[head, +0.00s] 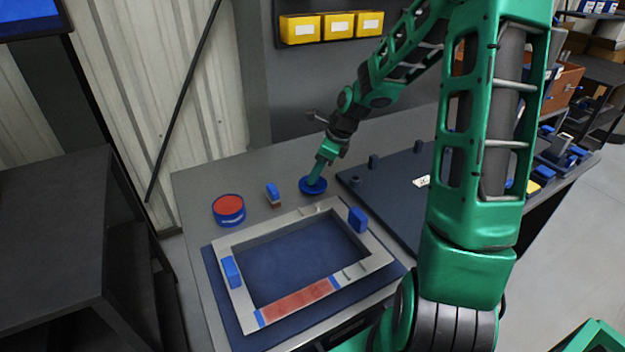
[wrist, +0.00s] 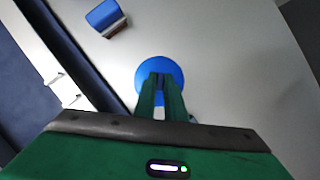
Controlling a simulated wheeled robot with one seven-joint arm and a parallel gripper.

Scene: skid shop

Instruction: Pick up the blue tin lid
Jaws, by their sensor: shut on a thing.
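The blue tin lid (head: 313,187) is a small round disc on the grey bench top, behind the pale frame. My gripper (head: 317,180) points down at it and is shut on it. In the wrist view the lid (wrist: 160,72) shows as a blue disc beyond and around the fingertips of my gripper (wrist: 161,80). The part of the lid between the fingers is hidden. I cannot tell whether the lid is touching the bench or just above it.
A round blue tin with red contents (head: 229,210) and a small blue block (head: 272,194) stand left of the lid. The pale rectangular frame (head: 232,240) lies in front on a blue mat. A dark board (head: 385,185) lies to the right. Yellow bins (head: 335,26) hang behind.

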